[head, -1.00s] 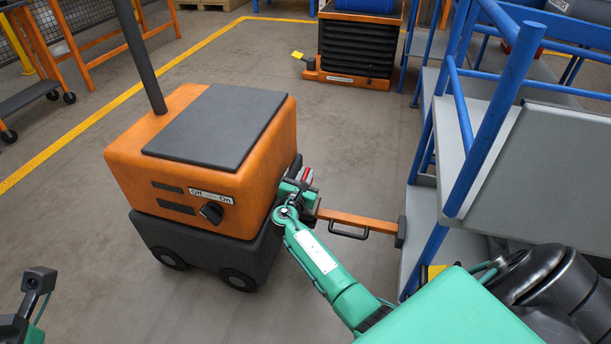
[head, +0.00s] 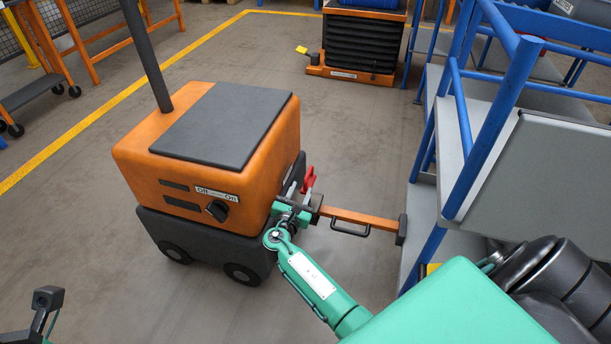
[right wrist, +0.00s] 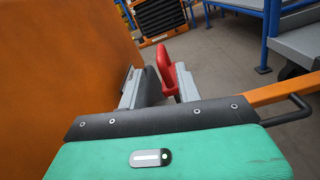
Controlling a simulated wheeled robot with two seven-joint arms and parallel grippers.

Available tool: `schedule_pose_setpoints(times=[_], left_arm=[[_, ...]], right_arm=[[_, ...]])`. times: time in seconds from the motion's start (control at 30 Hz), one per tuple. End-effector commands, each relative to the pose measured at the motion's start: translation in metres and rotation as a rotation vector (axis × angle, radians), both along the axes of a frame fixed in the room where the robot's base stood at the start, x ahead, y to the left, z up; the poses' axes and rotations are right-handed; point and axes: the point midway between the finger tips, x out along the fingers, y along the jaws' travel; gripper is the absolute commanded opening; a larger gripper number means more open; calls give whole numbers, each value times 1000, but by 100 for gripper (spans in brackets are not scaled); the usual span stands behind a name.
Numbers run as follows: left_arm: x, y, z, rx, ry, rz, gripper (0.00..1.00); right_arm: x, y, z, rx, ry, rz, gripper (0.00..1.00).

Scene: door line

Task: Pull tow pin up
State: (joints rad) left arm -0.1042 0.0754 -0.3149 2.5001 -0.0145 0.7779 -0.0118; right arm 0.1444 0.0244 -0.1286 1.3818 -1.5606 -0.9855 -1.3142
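The orange cart (head: 215,165) stands at left centre in the head view, its orange tow bar (head: 358,219) reaching right. The red tow-pin handle (head: 308,181) stands at the cart's right side, near the bar's inner end. My right gripper (head: 301,197) is right by it. In the right wrist view the red handle (right wrist: 165,68) shows between the grey fingers (right wrist: 160,90), close to the right finger with a dark gap at the left one. The gripper looks open; the pin's lower part is hidden. My left gripper (head: 42,312) is only partly in view at lower left; its opening is unclear.
A grey platform with blue rails (head: 490,130) stands at right, close to the tow bar's end plate (head: 402,230). A black bellows lift on an orange base (head: 357,45) stands at the back. Open floor lies between cart and lift.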

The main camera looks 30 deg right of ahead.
Motion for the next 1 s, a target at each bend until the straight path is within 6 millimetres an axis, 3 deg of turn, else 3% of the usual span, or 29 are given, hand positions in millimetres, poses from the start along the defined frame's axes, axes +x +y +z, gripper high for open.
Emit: schedule_pose_setpoints(times=[0.1,0.33,1.0], left_arm=[[3,0,1,2,24,1,38],[5,-1,-2,3,45,1,38],[5,-1,-3,4,47,-1,38]], right_arm=[[-17,20,2,1,3,2,34],[-33,40,0,1,1,1,34],[-39,40,-1,24,-11,-7,34]])
